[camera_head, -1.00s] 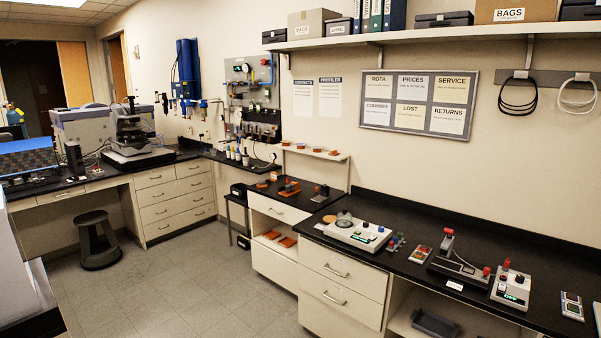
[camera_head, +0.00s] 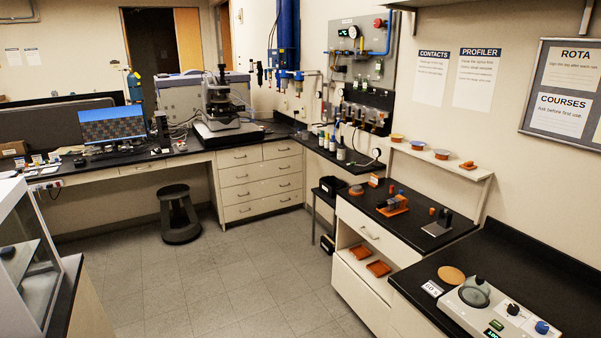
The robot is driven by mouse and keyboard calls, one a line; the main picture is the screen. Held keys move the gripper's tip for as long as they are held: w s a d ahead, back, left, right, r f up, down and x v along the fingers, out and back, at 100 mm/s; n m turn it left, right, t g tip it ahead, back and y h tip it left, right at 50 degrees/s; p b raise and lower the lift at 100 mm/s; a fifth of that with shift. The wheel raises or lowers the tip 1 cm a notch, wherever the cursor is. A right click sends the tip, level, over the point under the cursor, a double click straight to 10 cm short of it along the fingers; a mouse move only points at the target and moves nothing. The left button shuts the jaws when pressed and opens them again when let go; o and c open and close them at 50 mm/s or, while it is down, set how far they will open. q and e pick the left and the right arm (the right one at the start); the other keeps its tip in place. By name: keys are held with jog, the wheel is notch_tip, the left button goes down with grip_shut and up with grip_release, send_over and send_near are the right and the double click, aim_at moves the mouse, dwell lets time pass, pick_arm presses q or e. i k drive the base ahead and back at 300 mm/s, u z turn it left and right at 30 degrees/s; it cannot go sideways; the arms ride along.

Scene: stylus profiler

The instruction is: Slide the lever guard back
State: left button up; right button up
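I cannot pick out a lever guard at this size. A grey and black bench instrument (camera_head: 222,105) with an upright head stands on a pale base on the far counter. On the low cabinet at the right lie an orange fixture (camera_head: 393,205) with a grey part on it and a dark grey block-like device (camera_head: 438,224). A white control box (camera_head: 497,308) with a clear dome, a dark knob and a blue knob sits at the lower right, cut off by the picture edge. Neither of my grippers is in view.
A stool (camera_head: 180,214) stands on the open floor (camera_head: 220,275). A glass-sided cabinet (camera_head: 25,255) takes up the left foreground. A monitor (camera_head: 110,127) stands on the far-left counter. Orange trays (camera_head: 378,268) lie in the low cabinet's open shelf. The middle floor is clear.

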aim_at(353, 51)
jog(key=u, duration=0.55)
jog(key=i, duration=1.3)
jog(key=z, duration=0.35)
jog(key=i, duration=1.75)
jog(key=z, duration=0.95)
jog(key=i, duration=1.4)
jog(key=z, duration=0.15)
